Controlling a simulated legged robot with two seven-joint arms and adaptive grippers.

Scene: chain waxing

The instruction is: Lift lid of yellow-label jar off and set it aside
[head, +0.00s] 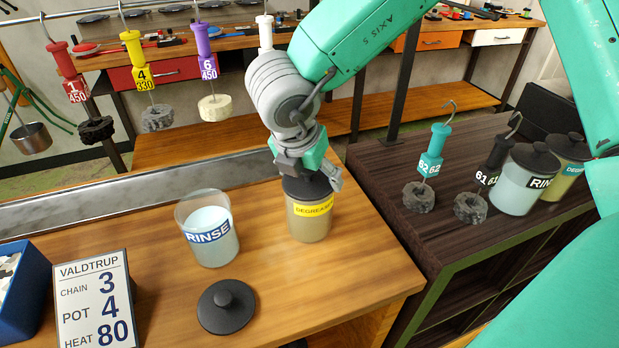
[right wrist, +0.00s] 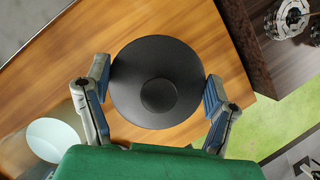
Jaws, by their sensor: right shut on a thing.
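The yellow-label jar (head: 309,222), marked DEGREASER, stands upright on the wooden bench, with brownish contents. Its dark round lid (head: 306,188) is at the jar's mouth, partly hidden by my right gripper (head: 313,176). In the right wrist view the lid (right wrist: 158,95) with its round knob fills the space between the fingers of my right gripper (right wrist: 157,86). The fingers press on opposite sides of its rim. Whether there is a gap between lid and jar cannot be told. My left gripper is not in view.
An open RINSE jar (head: 208,232) stands left of the yellow-label jar. A loose black lid (head: 226,306) lies in front of it. A sign (head: 95,300) and blue bin (head: 24,295) are at left. The dark shelf (head: 385,165) at right holds lidded jars. The bench front right is clear.

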